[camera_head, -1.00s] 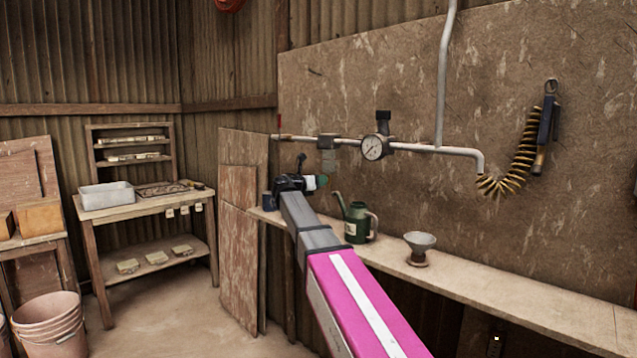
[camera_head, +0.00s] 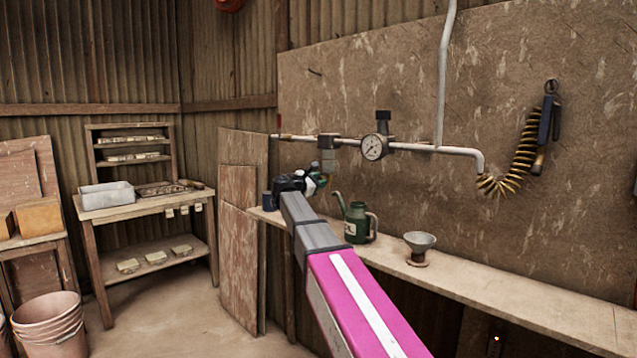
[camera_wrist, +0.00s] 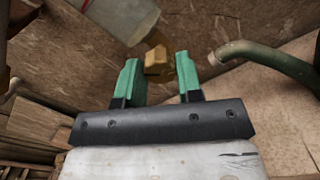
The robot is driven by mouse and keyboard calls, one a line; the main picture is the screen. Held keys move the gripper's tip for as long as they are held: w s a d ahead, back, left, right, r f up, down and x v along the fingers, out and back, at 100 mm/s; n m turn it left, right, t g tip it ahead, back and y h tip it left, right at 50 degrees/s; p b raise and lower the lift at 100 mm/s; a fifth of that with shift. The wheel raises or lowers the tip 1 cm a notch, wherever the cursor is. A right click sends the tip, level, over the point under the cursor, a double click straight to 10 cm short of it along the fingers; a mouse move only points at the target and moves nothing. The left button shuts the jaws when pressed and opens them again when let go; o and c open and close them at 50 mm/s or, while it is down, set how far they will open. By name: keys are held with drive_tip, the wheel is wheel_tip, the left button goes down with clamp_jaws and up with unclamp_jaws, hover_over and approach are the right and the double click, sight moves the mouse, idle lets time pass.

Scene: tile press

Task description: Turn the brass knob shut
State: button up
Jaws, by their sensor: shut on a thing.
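The brass knob (camera_wrist: 158,63) shows in the wrist view between the two green fingers of my gripper (camera_wrist: 159,76), below a pale cylinder (camera_wrist: 118,14). My gripper is shut on the knob, near the fingertips. In the head view my gripper (camera_head: 318,182) is just under the grey cylinder (camera_head: 328,160) that hangs from the wall pipe. The knob cannot be made out there; my gripper and wrist cover that area.
A round gauge (camera_head: 373,147) sits on the pipe to the right. A green watering can (camera_head: 356,222) stands on the wooden shelf (camera_head: 500,299) close to my gripper, with a grey funnel (camera_head: 420,243) further right. A coiled hose (camera_head: 521,160) hangs on the wall.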

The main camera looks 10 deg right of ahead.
drive_tip(key=m, duration=0.9)
drive_tip(key=shift+s, duration=0.1)
drive_tip(key=shift+f+m, duration=0.1)
drive_tip(key=shift+m, duration=0.2)
idle(0.4)
drive_tip(key=o, duration=0.9)
drive_tip(key=shift+a, duration=0.1)
drive_tip(key=v, duration=1)
drive_tip(key=shift+s+a, duration=0.2)
drive_tip(key=shift+a, duration=0.05)
